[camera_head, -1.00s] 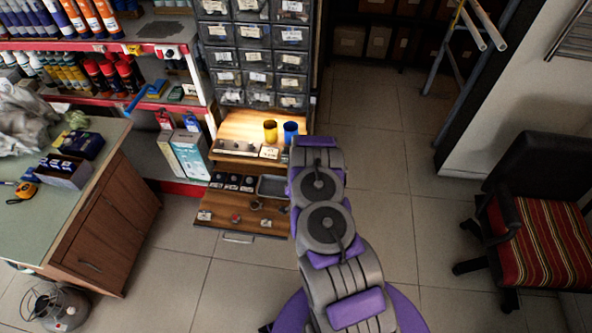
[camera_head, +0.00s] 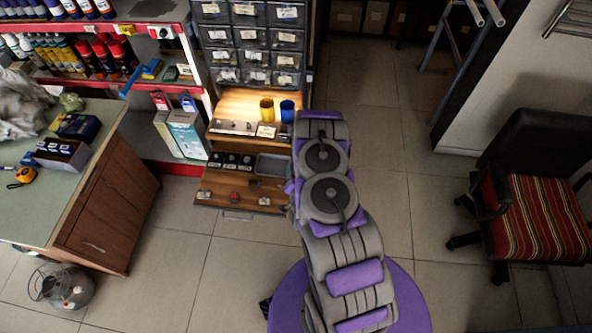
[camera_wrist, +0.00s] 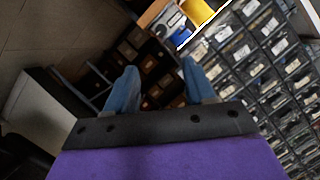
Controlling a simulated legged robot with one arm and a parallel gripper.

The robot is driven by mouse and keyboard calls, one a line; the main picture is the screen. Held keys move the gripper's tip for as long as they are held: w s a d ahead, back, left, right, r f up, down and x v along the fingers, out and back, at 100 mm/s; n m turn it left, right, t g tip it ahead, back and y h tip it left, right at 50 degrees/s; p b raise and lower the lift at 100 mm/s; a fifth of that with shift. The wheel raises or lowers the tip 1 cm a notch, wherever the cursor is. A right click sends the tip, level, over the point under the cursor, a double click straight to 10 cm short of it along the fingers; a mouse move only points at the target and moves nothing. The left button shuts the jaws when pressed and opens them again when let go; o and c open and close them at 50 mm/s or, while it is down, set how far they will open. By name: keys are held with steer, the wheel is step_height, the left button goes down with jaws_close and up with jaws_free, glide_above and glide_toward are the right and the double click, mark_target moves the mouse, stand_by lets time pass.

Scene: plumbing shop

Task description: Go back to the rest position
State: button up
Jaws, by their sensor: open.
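My gripper (camera_wrist: 158,92) shows in the wrist view as two blue fingers set well apart, open with nothing between them. In the head view my purple and grey arm rises from the bottom and hides the gripper itself. The arm stands just right of a wooden drawer cabinet. A yellow cup (camera_head: 267,110) and a blue cup (camera_head: 287,111) stand on its lit shelf. They also show at the top of the wrist view, as a yellow shape (camera_wrist: 198,11) and a blue shape (camera_wrist: 181,37).
Below the cups is an open wooden drawer (camera_head: 235,198) with small parts. A green-topped counter (camera_head: 75,175) stands left, with a gas bottle (camera_head: 62,287) on the floor. A striped chair (camera_head: 545,215) stands right. The tiled floor between arm and chair is clear.

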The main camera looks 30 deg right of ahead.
steer(key=w+a+r+n+g+y, duration=0.35)
steer(key=w+a+r, duration=0.3)
steer(key=r, duration=0.35)
steer(key=s+a+r+n+g+y, duration=0.2)
steer(key=s+a+r+n+g, duration=0.25)
steer(key=r, duration=0.55)
steer(key=s+r+n+g, duration=0.1)
steer(key=s+r+g, duration=0.1)
steer(key=s+r, duration=0.5)
steer(key=s+a+r+n+g, duration=0.1)
steer(key=s+r, duration=0.6)
steer(key=s, duration=0.9)
steer(key=s+a+r+n+g, duration=0.1)
steer(key=s+r+g, duration=0.3)
steer(key=s+r, duration=0.3)
steer(key=s, duration=0.5)
steer(key=shift+s+a, duration=0.2)
steer(key=shift+h, duration=0.25)
